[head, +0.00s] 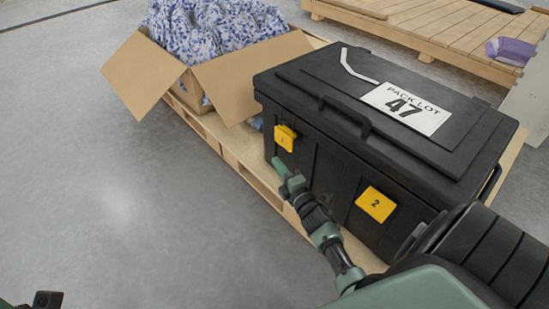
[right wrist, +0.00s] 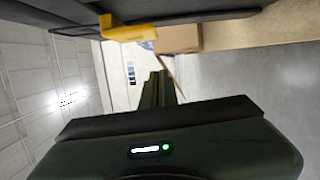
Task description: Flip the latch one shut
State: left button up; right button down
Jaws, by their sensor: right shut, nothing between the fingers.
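The black case (head: 330,150) stands closed on a pallet, with two yellow latches on its front. Latch one (head: 284,138), marked 1, is at the front's left end and looks tilted a little out from the case. It also shows in the right wrist view (right wrist: 124,33), jutting from the dark case face. Latch two (head: 376,204), marked 2, looks flat against the front. My right gripper (head: 284,174) is shut and empty, just below latch one and in front of the case. It looks apart from the latch. Its fingers also show in the right wrist view (right wrist: 158,88).
An open cardboard box (head: 236,75) with blue-and-white material stands left of the case on the pallet (head: 245,170). Another pallet (head: 440,28) lies behind. Grey floor (head: 110,180) is free at the left. Part of my left arm shows at the bottom left corner.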

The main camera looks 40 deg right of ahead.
jog(key=s+a+p, duration=0.1)
jog(key=s, duration=0.5)
jog(key=shift+s+p, duration=0.35)
jog(key=shift+p, duration=0.05)
jog(key=shift+a+r, duration=0.1)
jog(key=shift+a, duration=0.05)
